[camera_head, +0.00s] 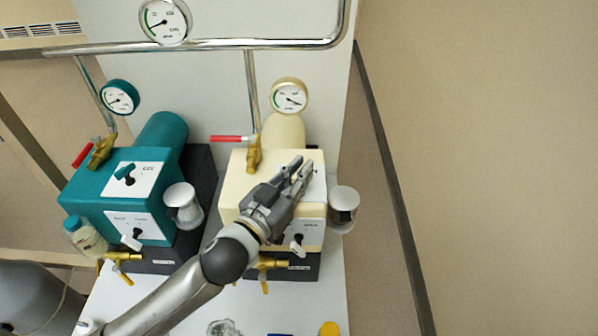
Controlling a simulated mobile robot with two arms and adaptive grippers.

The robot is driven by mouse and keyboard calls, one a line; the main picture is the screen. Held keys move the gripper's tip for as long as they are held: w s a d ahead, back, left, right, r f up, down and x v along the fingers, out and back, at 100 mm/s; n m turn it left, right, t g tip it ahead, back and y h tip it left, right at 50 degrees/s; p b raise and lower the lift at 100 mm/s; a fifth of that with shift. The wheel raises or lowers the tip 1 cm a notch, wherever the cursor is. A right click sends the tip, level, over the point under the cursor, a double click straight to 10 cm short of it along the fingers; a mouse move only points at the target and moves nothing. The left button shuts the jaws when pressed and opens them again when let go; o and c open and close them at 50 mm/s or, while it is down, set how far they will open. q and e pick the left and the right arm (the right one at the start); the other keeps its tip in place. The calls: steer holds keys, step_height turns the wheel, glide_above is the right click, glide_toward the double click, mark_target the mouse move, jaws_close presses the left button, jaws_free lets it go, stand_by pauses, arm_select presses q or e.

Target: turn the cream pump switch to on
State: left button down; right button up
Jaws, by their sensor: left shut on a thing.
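The cream pump (232,192) stands right of centre on a dark base. My left gripper (301,170) reaches over it from the lower left, its fingers over the white plate (319,186) on the pump's top. It is shut on the cream pump switch, which its fingers hide, so its setting cannot be read. A second white lever (297,243) shows on the pump's front plate, below the gripper. My right gripper is not in view.
A red-handled valve (232,139) is behind the gripper. A clear-and-white canister (343,205) sits close on the right. Brass taps (268,264) stick out in front.

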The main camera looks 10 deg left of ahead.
arm_select(q)
steer(key=c, duration=1.6)
jaws_free()
steer(key=shift+o, duration=0.4)
steer(key=shift+s, duration=0.1)
steer(key=v, duration=1.1)
steer(key=shift+s+a, duration=0.2)
steer(key=shift+s, duration=0.15)
